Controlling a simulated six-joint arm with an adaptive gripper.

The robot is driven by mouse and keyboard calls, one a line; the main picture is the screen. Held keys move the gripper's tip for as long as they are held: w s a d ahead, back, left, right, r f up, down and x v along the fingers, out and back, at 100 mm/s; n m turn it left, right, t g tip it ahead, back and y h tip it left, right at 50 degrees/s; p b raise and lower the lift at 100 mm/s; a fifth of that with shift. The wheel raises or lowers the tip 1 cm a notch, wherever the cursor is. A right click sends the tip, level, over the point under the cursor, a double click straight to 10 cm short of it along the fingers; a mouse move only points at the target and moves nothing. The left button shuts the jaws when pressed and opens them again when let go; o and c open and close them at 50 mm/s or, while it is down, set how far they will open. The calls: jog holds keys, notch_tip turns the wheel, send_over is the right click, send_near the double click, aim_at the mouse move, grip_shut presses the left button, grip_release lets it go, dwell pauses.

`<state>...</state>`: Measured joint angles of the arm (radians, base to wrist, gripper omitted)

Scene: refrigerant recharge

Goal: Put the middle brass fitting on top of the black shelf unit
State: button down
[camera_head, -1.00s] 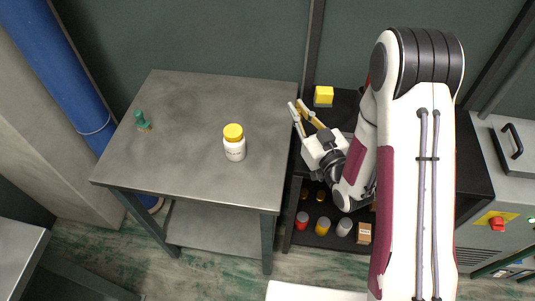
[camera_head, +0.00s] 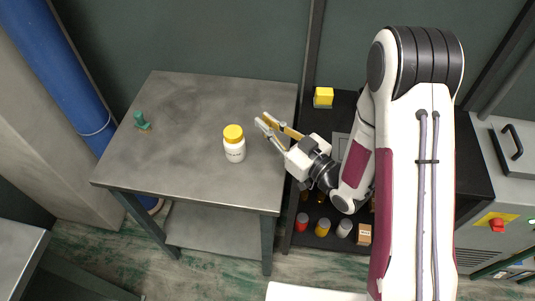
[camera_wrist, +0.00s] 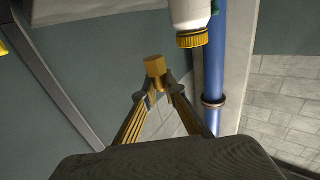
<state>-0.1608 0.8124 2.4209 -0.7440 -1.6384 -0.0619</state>
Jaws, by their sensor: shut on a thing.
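My gripper (camera_head: 266,119) is over the right edge of the grey table, to the right of the white bottle. In the wrist view my gripper (camera_wrist: 156,85) is shut on a small brass fitting (camera_wrist: 154,66), held at the fingertips. In the head view the held fitting is hard to make out. The black shelf unit (camera_head: 345,102) stands right of the table, its top partly hidden by my arm. A small brass piece (camera_head: 320,196) shows dimly on a lower shelf; whether others are there is hard to tell.
A white bottle with a yellow cap (camera_head: 234,146) and a green item (camera_head: 141,121) stand on the grey table (camera_head: 190,105). A yellow box (camera_head: 323,97) sits on the shelf top's back left. Several containers (camera_head: 322,227) fill the lower shelf. A grey machine (camera_head: 505,150) is at right.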

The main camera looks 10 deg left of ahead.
jog(key=shift+f, duration=0.1)
jog(key=shift+f, duration=2.8)
jog(key=shift+f, duration=1.85)
jog(key=shift+f, duration=0.15)
jog(key=c, duration=2.1)
grip_release()
jog(key=shift+d, duration=0.1)
